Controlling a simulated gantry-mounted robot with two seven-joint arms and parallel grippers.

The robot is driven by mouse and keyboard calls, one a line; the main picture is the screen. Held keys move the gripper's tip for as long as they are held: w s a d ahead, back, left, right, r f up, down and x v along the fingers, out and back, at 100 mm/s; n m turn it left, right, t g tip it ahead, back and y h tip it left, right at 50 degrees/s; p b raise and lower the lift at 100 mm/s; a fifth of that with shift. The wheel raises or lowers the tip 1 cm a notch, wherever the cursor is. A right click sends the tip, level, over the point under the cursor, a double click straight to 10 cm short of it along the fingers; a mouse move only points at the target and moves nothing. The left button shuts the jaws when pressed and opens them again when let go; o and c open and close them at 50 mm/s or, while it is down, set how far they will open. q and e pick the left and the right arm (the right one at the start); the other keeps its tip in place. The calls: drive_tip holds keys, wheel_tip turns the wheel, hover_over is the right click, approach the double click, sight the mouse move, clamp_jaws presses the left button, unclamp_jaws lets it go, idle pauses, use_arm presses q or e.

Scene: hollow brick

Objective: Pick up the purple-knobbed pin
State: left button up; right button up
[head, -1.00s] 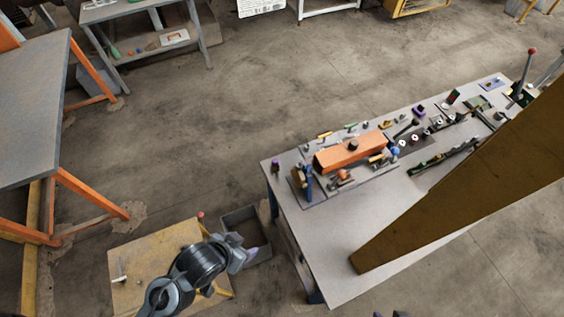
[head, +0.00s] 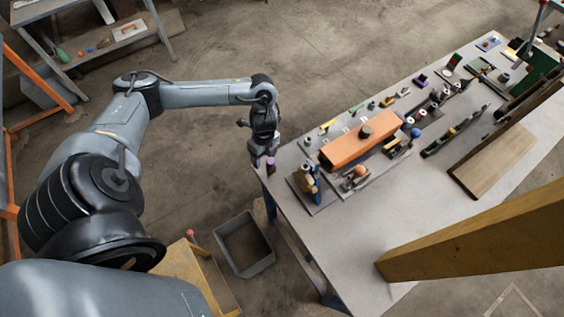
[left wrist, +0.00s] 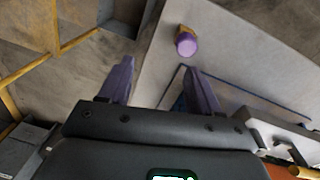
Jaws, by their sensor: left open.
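The purple-knobbed pin (left wrist: 187,45) stands near the table's edge in the left wrist view, with a round purple top and a brownish side. My left gripper (left wrist: 159,66) is open and empty. Its two purple-grey fingers are spread, and the pin shows beyond the right fingertip, not between the fingers. In the head view the left gripper (head: 263,162) hangs at the table's far left corner, very close to the pin. There its fingers and the pin are small and partly overlap, so I cannot tell the gap. My right gripper is in neither view.
The grey table (head: 370,225) carries an orange block (head: 352,149) and several small parts near the pin. A dark open bin (head: 243,245) stands on the floor below its left end. A brown beam (head: 480,240) crosses the front right. The table's front left is clear.

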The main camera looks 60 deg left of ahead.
sight(270, 161)
use_arm(q)
drive_tip(key=w, duration=0.1)
drive_tip(key=w+a+r, duration=0.1)
drive_tip(key=shift+w+t+b, duration=0.3)
drive_tip(key=shift+t+b, duration=0.1)
drive_tip(key=f+b, duration=0.1)
drive_tip(key=f, duration=0.3)
drive_tip(key=shift+w+b, duration=0.2)
drive_tip(key=shift+b, duration=0.15)
drive_tip(key=shift+a+f, duration=0.15)
drive_tip(key=shift+f, duration=0.8)
drive_tip(key=shift+a+f, duration=0.15)
drive_tip(key=shift+f, duration=1.85)
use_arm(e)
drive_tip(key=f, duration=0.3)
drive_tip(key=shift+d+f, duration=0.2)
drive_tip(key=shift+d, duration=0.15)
use_arm(q)
drive_tip(key=shift+c, duration=0.4)
drive_tip(key=c, duration=1.1)
